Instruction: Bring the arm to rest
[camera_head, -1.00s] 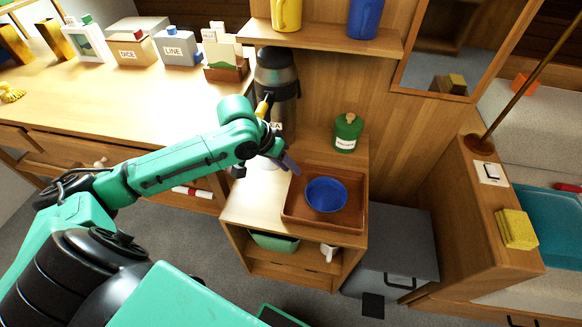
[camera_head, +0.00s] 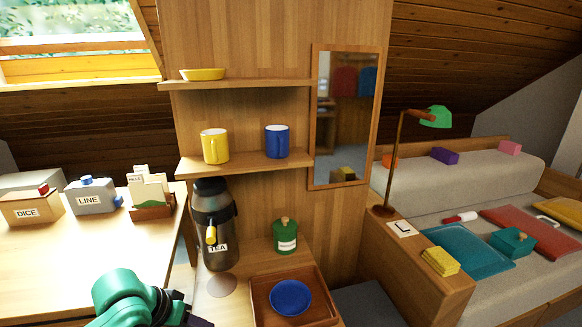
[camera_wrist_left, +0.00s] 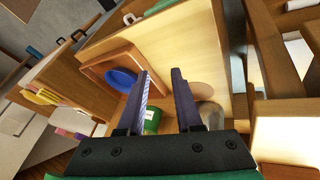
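My left arm (camera_head: 128,292) is green and enters at the bottom left of the head view, low beside the tea flask. Its gripper is mostly cut off by the lower edge there. In the left wrist view my left gripper (camera_wrist_left: 160,72) has its two dark fingers apart with nothing between them. It is above the light wooden cabinet top (camera_wrist_left: 195,45), near the brown tray (camera_head: 262,313) with the blue bowl (camera_head: 291,298). The bowl also shows in the left wrist view (camera_wrist_left: 120,78). My right gripper is not in view.
The black tea flask (camera_head: 214,225) stands close to my left arm, with a green jar (camera_head: 286,236) to its right. A shelf (camera_head: 247,162) above holds a yellow mug (camera_head: 215,146) and a blue mug (camera_head: 277,141). Boxes stand on the desk (camera_head: 70,258) at left.

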